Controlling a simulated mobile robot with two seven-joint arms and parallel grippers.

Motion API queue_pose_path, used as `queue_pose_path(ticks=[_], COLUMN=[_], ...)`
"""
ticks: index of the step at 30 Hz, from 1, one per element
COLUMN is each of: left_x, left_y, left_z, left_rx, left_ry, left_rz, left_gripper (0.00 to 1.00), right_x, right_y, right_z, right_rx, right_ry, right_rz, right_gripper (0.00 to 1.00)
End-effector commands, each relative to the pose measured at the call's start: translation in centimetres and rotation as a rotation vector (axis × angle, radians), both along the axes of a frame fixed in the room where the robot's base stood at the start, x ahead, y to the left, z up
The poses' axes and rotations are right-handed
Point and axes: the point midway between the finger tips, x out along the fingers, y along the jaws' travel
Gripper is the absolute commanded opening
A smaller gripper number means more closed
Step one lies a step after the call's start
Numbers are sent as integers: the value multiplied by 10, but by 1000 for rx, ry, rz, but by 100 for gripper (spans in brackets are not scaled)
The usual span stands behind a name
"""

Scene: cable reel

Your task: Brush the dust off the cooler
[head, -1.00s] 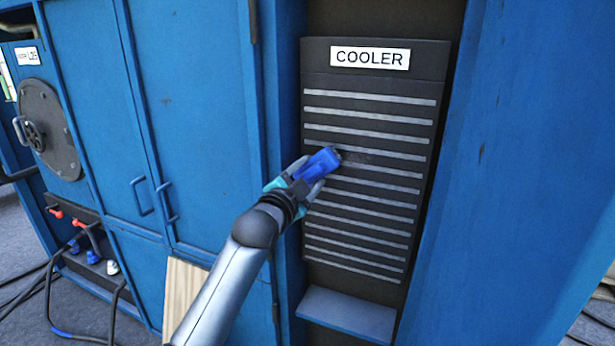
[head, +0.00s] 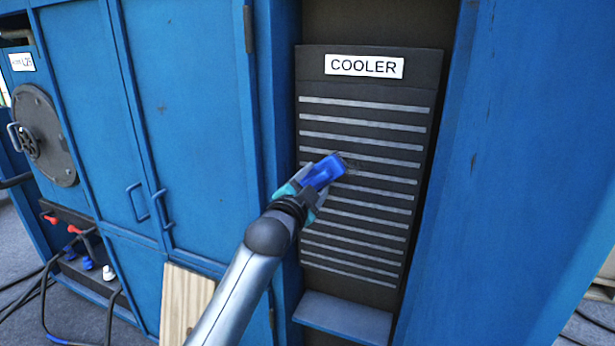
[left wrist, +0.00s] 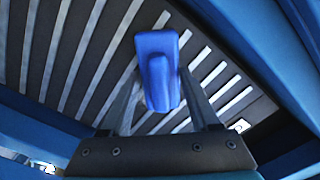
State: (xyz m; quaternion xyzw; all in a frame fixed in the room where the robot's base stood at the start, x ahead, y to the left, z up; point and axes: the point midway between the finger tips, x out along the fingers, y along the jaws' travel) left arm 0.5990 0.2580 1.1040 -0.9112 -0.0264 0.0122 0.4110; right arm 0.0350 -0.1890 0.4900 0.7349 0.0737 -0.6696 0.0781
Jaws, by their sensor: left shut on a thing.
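The cooler (head: 390,100) is a dark panel with pale horizontal slats and a white COOLER label, set in a recess of the blue cabinet. My left gripper (head: 308,186) is shut on a blue brush (head: 323,172). The brush's dark tip is at the slats near the middle of the panel, with a small dark smudge of dust beside it. I cannot tell if the bristles touch. In the left wrist view the blue brush (left wrist: 157,70) sits between the fingers, in front of the cooler's slats (left wrist: 75,50). My right gripper is not in view.
A blue ledge (head: 343,318) juts out below the cooler. Blue cabinet walls (head: 530,150) stand on both sides of the recess. Door handles (head: 138,203), a wooden board (head: 185,300) and plugs with black cables (head: 88,262) are at the left.

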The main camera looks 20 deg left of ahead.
Motion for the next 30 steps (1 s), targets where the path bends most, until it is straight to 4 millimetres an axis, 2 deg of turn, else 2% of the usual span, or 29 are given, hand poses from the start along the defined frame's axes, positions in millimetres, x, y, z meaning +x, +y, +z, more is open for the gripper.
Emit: queue_pose_path(ticks=[4, 11, 21, 30], left_x=[0, 0, 4, 6], left_y=[-12, -20, -48, -60], left_z=[2, 1, 1, 1], left_rx=[-3, -3, -4, -4], left_ry=[-1, -2, -2, -3], left_rz=[-1, -1, -1, -3], left_gripper=[17, 17, 17, 17], right_x=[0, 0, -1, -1], right_y=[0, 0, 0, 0], right_z=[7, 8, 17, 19], right_rx=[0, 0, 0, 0], right_ry=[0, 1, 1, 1], right_rz=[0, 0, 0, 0], right_gripper=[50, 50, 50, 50])
